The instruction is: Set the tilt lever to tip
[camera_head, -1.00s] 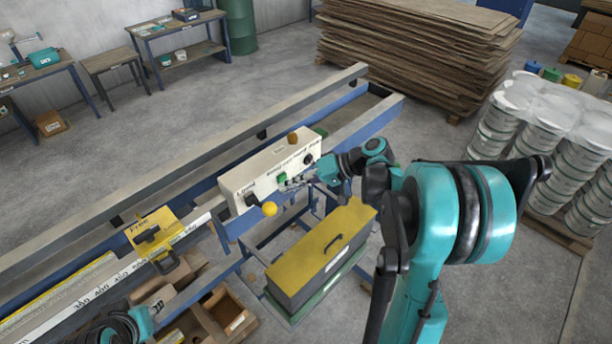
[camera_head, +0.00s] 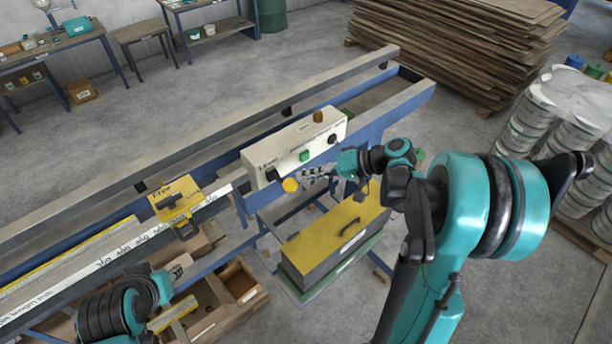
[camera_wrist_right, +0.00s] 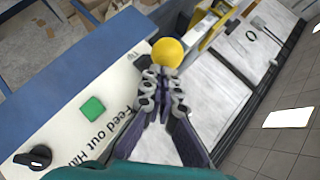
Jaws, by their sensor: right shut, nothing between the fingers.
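A lever with a round yellow knob (camera_head: 290,185) sticks out from the front of the white control box (camera_head: 262,174), at its left end. The yellow knob also shows at the top middle of the right wrist view (camera_wrist_right: 167,52). My right gripper (camera_head: 313,172) is just right of the knob, in front of the box. In the right wrist view its fingertips (camera_wrist_right: 157,72) are shut and empty, with the knob just beyond them; I cannot tell whether they touch it. The lever's shaft is hidden there. My left arm is at the lower left; its jaws are unclear.
The box has a green button (camera_head: 305,156) and a black dial (camera_head: 332,139). A yellow-topped chest (camera_head: 330,236) stands below it. A yellow clamp marked Free (camera_head: 173,198) sits on the rail to the left. Open wooden bins (camera_head: 235,287) lie below the rail.

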